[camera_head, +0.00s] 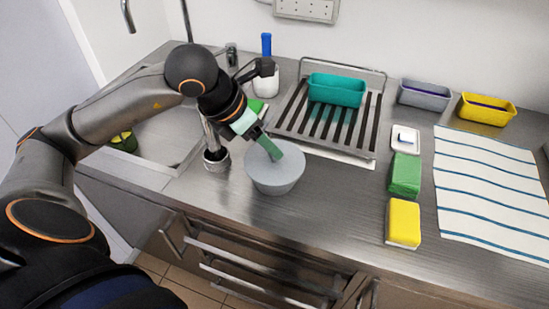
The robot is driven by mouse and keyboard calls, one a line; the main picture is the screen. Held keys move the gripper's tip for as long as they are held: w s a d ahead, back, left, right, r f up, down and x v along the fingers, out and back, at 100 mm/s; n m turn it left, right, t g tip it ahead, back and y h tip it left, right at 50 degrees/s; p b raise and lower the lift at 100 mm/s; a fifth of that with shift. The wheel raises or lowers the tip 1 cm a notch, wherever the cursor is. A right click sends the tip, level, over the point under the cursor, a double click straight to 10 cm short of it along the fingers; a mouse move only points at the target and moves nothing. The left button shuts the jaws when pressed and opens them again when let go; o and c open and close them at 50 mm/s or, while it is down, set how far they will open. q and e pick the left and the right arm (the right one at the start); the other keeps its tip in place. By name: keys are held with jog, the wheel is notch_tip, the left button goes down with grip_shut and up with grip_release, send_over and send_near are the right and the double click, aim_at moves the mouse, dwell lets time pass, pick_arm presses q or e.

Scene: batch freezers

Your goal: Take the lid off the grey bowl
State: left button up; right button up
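The grey bowl (275,184) stands on the steel counter near its front edge, right of the sink. A flat grey lid (285,169) appears to cover its top, close in colour to the bowl. My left gripper (272,152) reaches in from the left, with its green fingers pointing down at the middle of the lid. The fingertips are at or just above the lid; I cannot tell whether they touch it. The fingers overlap in this view, so their gap is hidden. My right gripper is not in view.
A drying rack (332,143) with a teal tub (337,90) stands behind. To the right are a green sponge block (405,176), a yellow one (403,222) and a striped towel (487,190). A tap (216,160) stands close left of the bowl.

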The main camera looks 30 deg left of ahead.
pick_arm(q)
jog(key=x, duration=0.4)
jog(key=shift+s+f, duration=0.1)
jog(key=shift+s, duration=0.05)
grip_shut()
dwell(0.4)
